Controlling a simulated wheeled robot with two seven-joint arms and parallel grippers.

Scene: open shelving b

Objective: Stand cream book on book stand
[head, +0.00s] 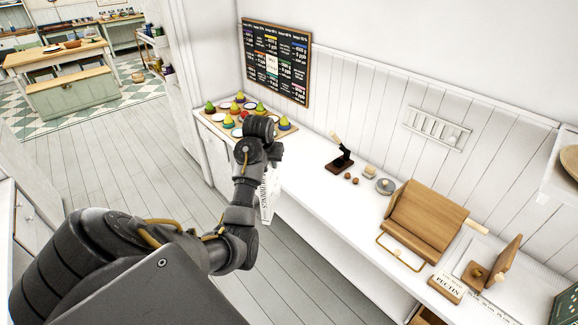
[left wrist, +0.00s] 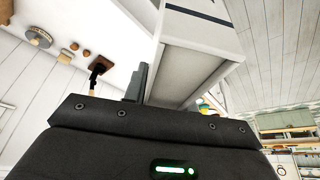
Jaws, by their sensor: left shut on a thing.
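The cream book (head: 267,202) hangs below my left wrist in the head view, partly hidden by my arm, with dark lettering on its visible strip. My left gripper (head: 270,168) is shut on it, in front of the white counter's edge; its fingers are mostly hidden there. In the left wrist view the book (left wrist: 203,45) is a large pale block with a dark band, against a dark finger of the gripper (left wrist: 143,88). The wooden book stand (head: 425,222) is on the counter to the right, apart from the book. My right gripper is out of view.
The white counter (head: 310,200) also bears a board with cone-shaped items (head: 228,120), a dark-based stand (head: 342,160), small round items and a grey disc (head: 385,186). A "PECTIN" box (head: 446,286) and a wooden holder (head: 492,270) stand right of the book stand.

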